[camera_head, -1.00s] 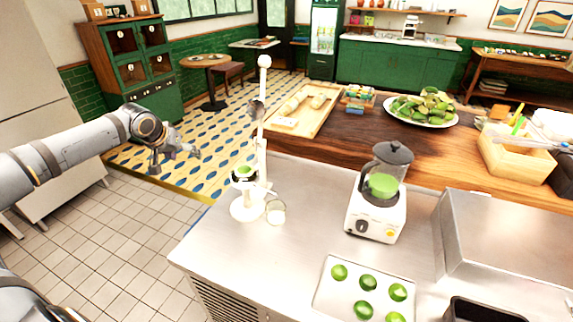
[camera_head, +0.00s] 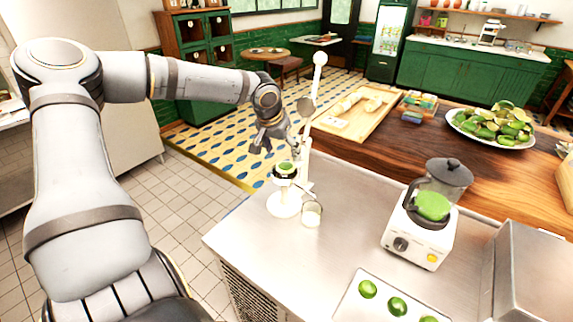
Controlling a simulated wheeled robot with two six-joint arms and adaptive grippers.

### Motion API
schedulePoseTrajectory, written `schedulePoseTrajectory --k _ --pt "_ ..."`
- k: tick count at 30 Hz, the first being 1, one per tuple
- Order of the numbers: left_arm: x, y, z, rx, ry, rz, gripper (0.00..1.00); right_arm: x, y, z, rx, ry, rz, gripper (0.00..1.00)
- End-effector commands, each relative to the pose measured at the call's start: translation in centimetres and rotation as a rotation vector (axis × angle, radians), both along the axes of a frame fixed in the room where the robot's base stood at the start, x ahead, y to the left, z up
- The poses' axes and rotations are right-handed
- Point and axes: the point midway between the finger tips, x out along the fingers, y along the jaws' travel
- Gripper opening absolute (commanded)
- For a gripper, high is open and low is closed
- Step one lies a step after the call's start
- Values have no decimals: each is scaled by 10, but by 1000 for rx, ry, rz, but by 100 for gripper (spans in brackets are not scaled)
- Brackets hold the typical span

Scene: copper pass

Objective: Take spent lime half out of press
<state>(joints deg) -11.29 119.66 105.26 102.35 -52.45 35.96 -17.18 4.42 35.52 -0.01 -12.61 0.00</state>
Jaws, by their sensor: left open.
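The white press (camera_head: 284,203) stands on the steel counter near its left edge, with its tall lever post raised. The green lime half (camera_head: 286,166) sits in the cup at the top of the press. My left gripper (camera_head: 275,145) is open and empty, just above and slightly left of the lime half, with its fingers pointing down towards it. I cannot tell whether a finger touches the lime or the post behind it. My right gripper is not in view.
A small glass (camera_head: 311,213) stands right beside the press. A blender (camera_head: 424,212) and a tray of limes (camera_head: 350,306) are further right. A wooden board (camera_head: 345,124) and a plate of limes (camera_head: 492,125) lie on the wooden counter behind. The steel counter between press and blender is clear.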

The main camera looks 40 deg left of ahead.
Motion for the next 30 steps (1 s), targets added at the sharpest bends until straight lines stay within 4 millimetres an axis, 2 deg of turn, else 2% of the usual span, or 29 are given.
schedulePoseTrajectory --k 5,9,17,26,30 --pt "6 -1 -26 3 8 -1 72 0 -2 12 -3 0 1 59" --pt "13 1 -43 3 5 0 72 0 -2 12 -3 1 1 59" --pt "15 1 -47 0 1 -1 72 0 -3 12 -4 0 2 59" --pt "15 1 -46 0 1 -1 33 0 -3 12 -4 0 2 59" --pt "15 1 -46 0 1 -1 33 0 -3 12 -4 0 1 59"
